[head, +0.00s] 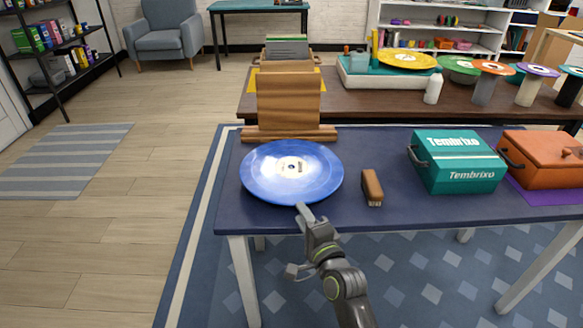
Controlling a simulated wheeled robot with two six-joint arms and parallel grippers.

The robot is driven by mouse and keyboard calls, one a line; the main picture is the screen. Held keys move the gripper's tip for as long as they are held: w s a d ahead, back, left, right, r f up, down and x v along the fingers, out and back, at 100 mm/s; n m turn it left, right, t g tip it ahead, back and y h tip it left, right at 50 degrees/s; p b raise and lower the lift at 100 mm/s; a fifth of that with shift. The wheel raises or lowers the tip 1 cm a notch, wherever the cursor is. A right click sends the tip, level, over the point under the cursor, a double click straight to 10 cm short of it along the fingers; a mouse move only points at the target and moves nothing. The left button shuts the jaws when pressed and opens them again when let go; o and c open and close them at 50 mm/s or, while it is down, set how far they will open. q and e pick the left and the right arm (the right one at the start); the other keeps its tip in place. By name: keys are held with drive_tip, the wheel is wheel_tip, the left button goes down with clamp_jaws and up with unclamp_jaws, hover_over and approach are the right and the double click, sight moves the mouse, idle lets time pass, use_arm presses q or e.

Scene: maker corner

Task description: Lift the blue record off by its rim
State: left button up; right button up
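The blue record (265,180), with a cream label, shows face up over the left part of the dark blue table. It hides whatever is beneath it, so I cannot tell whether it rests on something or is raised. My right gripper (303,209) reaches in from below, its tip at the record's near rim. Only one finger shows clearly at the rim; I cannot tell whether the fingers are closed on it. My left gripper is not in view.
A wooden stand (289,105) is behind the record. A brown brush-like block (372,187) lies to its right, then a teal case (457,161) and an orange case (545,157). The table (400,212) is bare along its front. Coloured discs on posts stand on the rear table (340,104).

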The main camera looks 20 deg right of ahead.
drive_tip(key=w, duration=0.3)
drive_tip(key=shift+w+a, duration=0.2)
drive_tip(key=shift+a, duration=0.05)
clamp_jaws()
